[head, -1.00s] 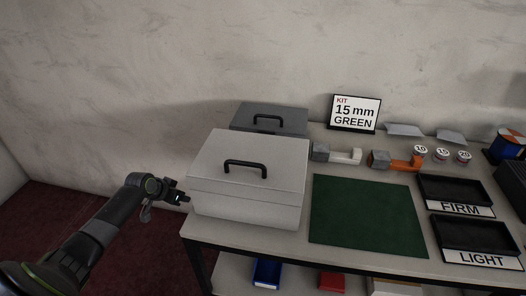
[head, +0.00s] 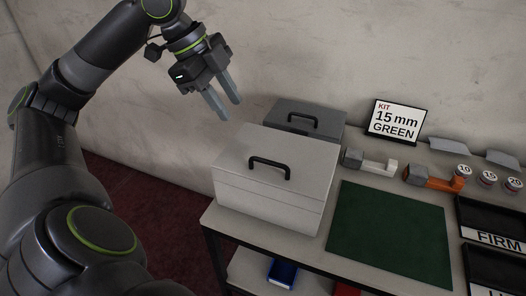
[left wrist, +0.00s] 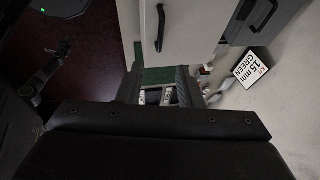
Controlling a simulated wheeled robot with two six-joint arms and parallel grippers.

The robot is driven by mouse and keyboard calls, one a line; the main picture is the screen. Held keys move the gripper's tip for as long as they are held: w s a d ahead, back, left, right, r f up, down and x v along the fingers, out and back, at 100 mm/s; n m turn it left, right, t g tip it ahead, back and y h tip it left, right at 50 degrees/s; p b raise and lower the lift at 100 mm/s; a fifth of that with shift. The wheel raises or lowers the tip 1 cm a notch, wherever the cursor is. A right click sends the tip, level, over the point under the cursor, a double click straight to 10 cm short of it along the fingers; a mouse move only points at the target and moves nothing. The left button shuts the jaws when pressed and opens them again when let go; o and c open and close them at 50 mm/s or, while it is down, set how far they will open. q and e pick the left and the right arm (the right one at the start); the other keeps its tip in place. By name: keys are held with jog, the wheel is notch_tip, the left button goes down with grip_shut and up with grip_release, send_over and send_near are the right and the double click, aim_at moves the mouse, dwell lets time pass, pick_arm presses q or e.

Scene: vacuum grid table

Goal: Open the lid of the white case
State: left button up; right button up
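The white case (head: 275,205) stands on the left part of the table, its lid down, with a dark handle (head: 270,168) on top. In the left wrist view the white case (left wrist: 195,28) and its handle (left wrist: 160,28) show beyond my fingers. My left gripper (head: 231,110) is open and empty, above and behind the case's back left corner, fingers pointing down and right, touching nothing. Its fingers also show apart in the left wrist view (left wrist: 158,82). A dark, slim arm shows at the left of that view; its gripper is too dark to read. The right gripper is outside the head view.
A grey case (head: 318,117) stands close behind the white one. A green mat (head: 390,235) lies to the right. A sign (head: 397,121), an orange-handled tool (head: 432,179), small round tins and black trays (head: 492,222) fill the table's right side. The wall rises behind.

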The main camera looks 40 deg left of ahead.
aim_at(265, 160)
pick_arm(q)
jog(key=x, duration=1.5)
jog(key=shift+d, duration=0.1)
grip_shut()
